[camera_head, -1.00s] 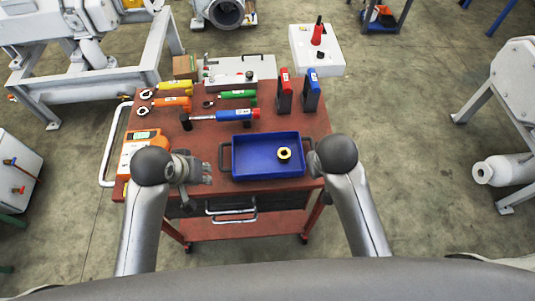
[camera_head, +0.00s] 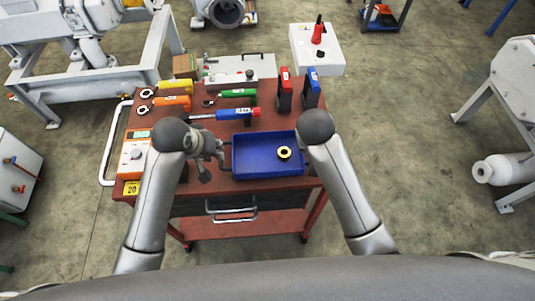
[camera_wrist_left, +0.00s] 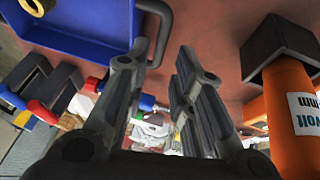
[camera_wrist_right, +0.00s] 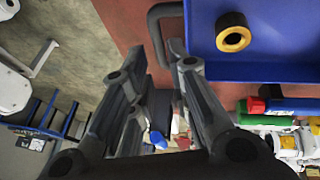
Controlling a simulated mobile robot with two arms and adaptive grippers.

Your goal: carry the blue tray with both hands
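The blue tray (camera_head: 268,168) lies flat on the red cart top, with a brass ring (camera_head: 284,153) inside it. Dark loop handles stick out at its sides; the left handle (camera_wrist_left: 165,20) and right handle (camera_wrist_right: 157,18) show in the wrist views. My left gripper (camera_wrist_left: 163,55) is open, its fingertips on either side of the left handle's bar. My right gripper (camera_wrist_right: 160,50) is open too, its fingertips around the right handle's bar. I cannot tell whether either touches. In the head view my right wrist hides the right handle and gripper.
An orange meter (camera_head: 133,160) stands left of my left gripper on the red cart (camera_head: 212,140). A blue-and-red screwdriver (camera_head: 235,114) lies just behind the tray. Open floor lies right of the cart.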

